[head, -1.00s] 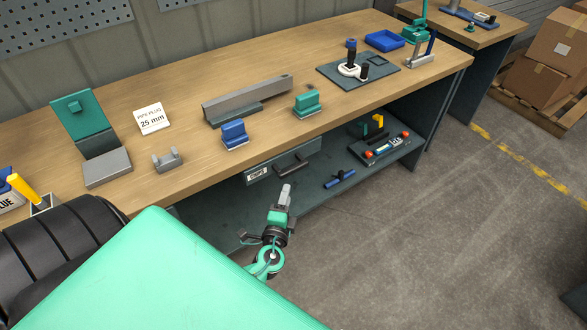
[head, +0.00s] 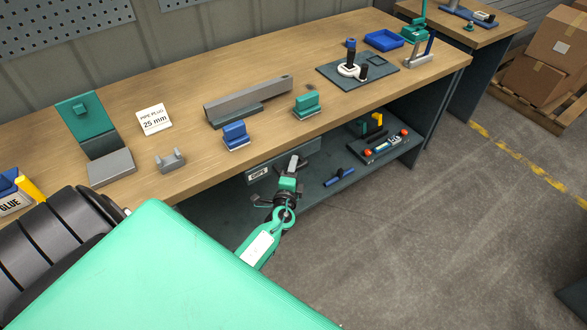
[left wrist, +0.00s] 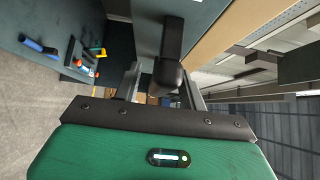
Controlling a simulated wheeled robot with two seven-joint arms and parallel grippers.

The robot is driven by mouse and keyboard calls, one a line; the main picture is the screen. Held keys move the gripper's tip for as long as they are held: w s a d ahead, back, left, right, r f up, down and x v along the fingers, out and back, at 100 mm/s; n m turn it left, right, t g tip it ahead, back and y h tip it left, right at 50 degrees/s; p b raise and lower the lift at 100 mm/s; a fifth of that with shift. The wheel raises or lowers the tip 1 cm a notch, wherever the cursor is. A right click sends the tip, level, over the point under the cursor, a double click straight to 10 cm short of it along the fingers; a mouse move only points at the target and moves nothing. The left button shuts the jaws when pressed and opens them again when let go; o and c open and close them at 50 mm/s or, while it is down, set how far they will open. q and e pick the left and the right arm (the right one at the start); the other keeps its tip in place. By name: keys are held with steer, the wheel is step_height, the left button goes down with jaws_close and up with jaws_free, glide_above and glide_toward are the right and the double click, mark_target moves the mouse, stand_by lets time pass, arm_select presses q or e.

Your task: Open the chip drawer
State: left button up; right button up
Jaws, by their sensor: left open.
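The chip drawer (head: 259,172), a dark grey front with a white label, hangs under the bench's front edge and looks closed. In the head view my left gripper (head: 293,165) is in front of it and hides most of its handle. In the left wrist view the drawer front (left wrist: 147,28) carries a black bar handle (left wrist: 171,48). The open left gripper (left wrist: 161,82) has its two grey fingers on either side of the handle's near end. I cannot tell whether they touch it. My right gripper is not in view.
The wooden bench top (head: 190,140) above holds a blue block (head: 236,135), a green block (head: 307,104) and other fixtures. A lower shelf (head: 340,195) has a blue tool (head: 339,177) and a tray of small parts (head: 385,147). The floor in front is clear.

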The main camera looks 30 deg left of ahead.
arm_select(q)
steer(key=shift+c, duration=0.4)
jaws_close()
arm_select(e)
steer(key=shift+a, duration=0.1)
